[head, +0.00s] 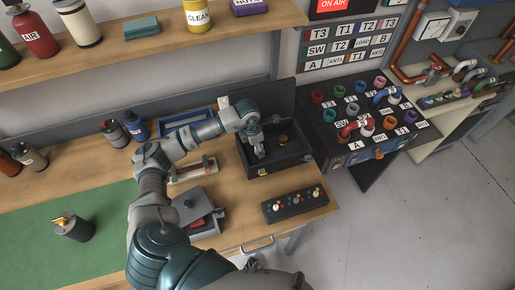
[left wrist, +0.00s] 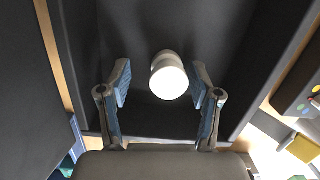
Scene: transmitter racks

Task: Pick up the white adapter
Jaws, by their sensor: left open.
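The white adapter (left wrist: 169,75) is a short white cylinder with a round pale end facing the camera. In the left wrist view it shows between the open blue-padded fingers of my left gripper (left wrist: 162,88), with a gap on each side, nearer the right finger. How far it is beyond the fingertips I cannot tell. In the head view my left gripper (head: 259,151) points down into the black open box (head: 278,166) on the wooden bench. The adapter cannot be made out there. My right gripper is not in view.
A brass-coloured piece (head: 283,139) lies in the box, right of the gripper. A black control panel (head: 294,204) sits in front, and a grey box (head: 203,212) with a red item stands front left. The box's high walls surround the gripper. The green mat (head: 100,235) has free room.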

